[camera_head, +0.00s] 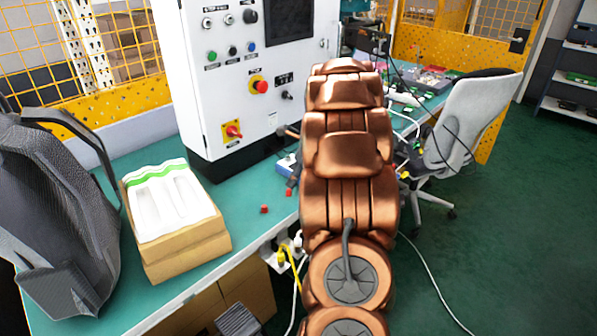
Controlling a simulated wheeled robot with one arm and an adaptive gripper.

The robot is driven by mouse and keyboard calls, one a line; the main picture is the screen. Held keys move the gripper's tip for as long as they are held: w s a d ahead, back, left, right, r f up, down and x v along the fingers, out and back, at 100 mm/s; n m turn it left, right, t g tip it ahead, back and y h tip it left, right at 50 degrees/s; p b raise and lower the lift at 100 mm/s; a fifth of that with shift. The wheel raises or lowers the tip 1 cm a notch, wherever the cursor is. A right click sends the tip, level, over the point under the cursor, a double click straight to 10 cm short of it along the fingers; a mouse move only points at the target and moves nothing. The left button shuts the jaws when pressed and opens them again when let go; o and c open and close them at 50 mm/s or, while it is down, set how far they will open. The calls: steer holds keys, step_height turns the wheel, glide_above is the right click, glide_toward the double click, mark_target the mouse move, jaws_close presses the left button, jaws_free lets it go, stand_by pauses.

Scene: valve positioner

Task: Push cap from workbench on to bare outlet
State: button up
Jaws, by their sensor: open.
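A small red piece (264,209), possibly the cap, lies on the green workbench (235,195) in front of the white control cabinet. Another small red piece (289,192) lies just right of it, close to my arm. A blue and grey device (287,164) stands on the bench behind them, partly covered by my copper arm. I cannot make out a bare outlet on it. My arm reaches forward over the bench, and its far end and my gripper are hidden behind its own links.
A white control cabinet (225,90) with buttons stands behind. A cardboard box with a white tray (180,215) and a grey backpack (55,210) occupy the bench's left. Cables and a yellow plug (281,257) hang at the front edge. An office chair (465,120) stands right.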

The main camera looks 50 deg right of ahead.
mark_target(289, 189)
steer(key=shift+x, duration=2.7)
steer(key=shift+a, duration=0.1)
jaws_close()
